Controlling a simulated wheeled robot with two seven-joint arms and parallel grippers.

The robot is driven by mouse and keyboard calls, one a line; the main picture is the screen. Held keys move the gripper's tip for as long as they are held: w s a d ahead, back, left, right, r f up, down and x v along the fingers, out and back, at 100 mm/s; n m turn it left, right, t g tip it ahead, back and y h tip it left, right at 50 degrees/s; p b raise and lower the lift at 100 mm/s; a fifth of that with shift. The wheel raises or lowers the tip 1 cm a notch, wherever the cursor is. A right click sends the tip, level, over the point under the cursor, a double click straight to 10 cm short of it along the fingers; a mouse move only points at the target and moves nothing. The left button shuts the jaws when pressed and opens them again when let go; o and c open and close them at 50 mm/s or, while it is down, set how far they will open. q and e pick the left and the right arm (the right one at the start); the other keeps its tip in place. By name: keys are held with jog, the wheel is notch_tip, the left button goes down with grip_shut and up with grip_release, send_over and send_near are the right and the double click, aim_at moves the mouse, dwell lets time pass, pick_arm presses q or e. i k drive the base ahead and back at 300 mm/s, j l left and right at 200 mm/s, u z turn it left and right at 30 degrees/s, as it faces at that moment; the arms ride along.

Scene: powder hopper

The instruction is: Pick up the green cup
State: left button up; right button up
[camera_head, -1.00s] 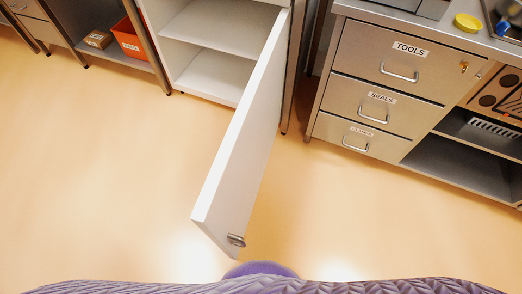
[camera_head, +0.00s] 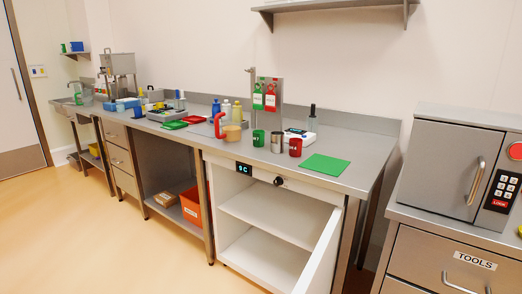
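The green cup (camera_head: 258,138) stands upright on the steel counter, near its front edge above the open white cabinet. A steel cup (camera_head: 277,142) stands just to its right, and a red cup (camera_head: 295,147) stands further right. A red-handled jug (camera_head: 229,130) stands to its left. Another green cup-like item (camera_head: 63,48) sits far off on the wall shelf at the left. Neither of my grippers shows in the view.
The white cabinet door (camera_head: 322,250) stands open into the floor space below the counter (camera_head: 340,178). A green mat (camera_head: 325,168) lies right of the cups. A steel keypad box (camera_head: 445,165) stands on the right unit above the tools drawer. Open floor (camera_head: 100,240) lies at left.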

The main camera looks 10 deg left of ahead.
aim_at(259, 135)
jog(key=j+z, duration=0.1)
jog(key=j, duration=0.4)
jog(key=k+j, duration=0.1)
jog(key=j, duration=0.4)
jog(key=i+j+z, duration=0.1)
jog(key=j, duration=0.3)
jog(key=i+j+z, duration=0.1)
jog(key=i+j, duration=0.15)
jog(key=j, duration=0.2)
jog(key=i+j, duration=0.15)
jog(key=j, duration=0.3)
jog(key=i+j+z, duration=0.15)
jog(key=j, duration=0.3)
jog(key=i+j+z, duration=0.1)
jog(key=j, duration=0.35)
jog(key=i+j+z, duration=0.1)
jog(key=j, duration=0.4)
